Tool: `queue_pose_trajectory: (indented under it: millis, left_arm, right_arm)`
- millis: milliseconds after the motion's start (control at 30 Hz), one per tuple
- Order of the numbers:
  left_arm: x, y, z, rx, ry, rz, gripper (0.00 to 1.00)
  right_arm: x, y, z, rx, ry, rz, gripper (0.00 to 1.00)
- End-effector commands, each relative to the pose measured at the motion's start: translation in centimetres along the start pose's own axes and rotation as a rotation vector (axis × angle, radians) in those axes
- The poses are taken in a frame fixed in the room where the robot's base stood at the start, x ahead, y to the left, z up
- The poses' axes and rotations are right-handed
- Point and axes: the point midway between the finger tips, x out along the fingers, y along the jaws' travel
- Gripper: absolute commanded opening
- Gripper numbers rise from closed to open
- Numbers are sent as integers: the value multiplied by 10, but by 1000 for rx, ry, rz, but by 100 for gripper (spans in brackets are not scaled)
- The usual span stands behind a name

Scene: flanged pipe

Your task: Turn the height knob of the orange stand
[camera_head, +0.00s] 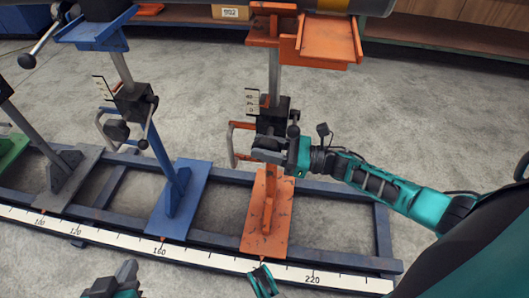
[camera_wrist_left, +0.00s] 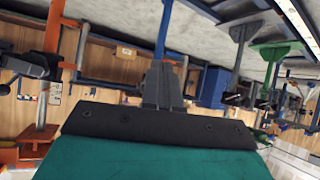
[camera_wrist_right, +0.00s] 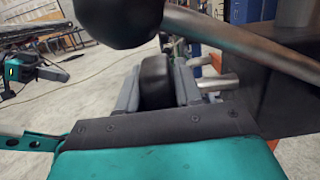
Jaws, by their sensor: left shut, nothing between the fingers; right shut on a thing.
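The orange stand (camera_head: 265,215) stands on the blue rail frame, with a black clamp block (camera_head: 272,117) on its grey post. My right gripper (camera_head: 268,150) reaches in from the right and is at the knob below this block. In the right wrist view its fingers are shut on the black height knob (camera_wrist_right: 156,82), one finger on each side. In the head view the gripper mostly hides the knob. My left gripper (camera_head: 118,282) is low at the bottom left of the head view, shut and empty. Its closed fingers also show in the left wrist view (camera_wrist_left: 162,88).
A black ball-ended lever (camera_wrist_right: 245,40) crosses close above my right fingers. A blue stand (camera_head: 175,195) and a grey stand (camera_head: 65,180) are to the left. A white scale (camera_head: 200,256) runs along the front rail. A pipe lies across the top.

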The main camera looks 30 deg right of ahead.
Motion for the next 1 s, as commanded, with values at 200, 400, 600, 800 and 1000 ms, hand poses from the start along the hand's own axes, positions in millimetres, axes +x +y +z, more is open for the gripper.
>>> queue_pose_trajectory:
  millis: [200,400,600,800,1000]
  left_arm:
    - [6,8,-3,-4,17,20,0]
    - [6,8,-8,-5,24,19,0]
    - [6,7,-8,-5,25,17,0]
    - [6,6,-7,-5,24,15,0]
    - [6,5,-6,-6,22,14,0]
  right_arm:
    - [-1,0,-2,4,-194,-5,4]
    - [-2,0,0,3,-350,-5,4]
    - [-3,0,0,2,-451,-3,4]
    - [-4,0,1,2,-525,-2,4]
    - [-4,0,1,2,-578,-2,4]
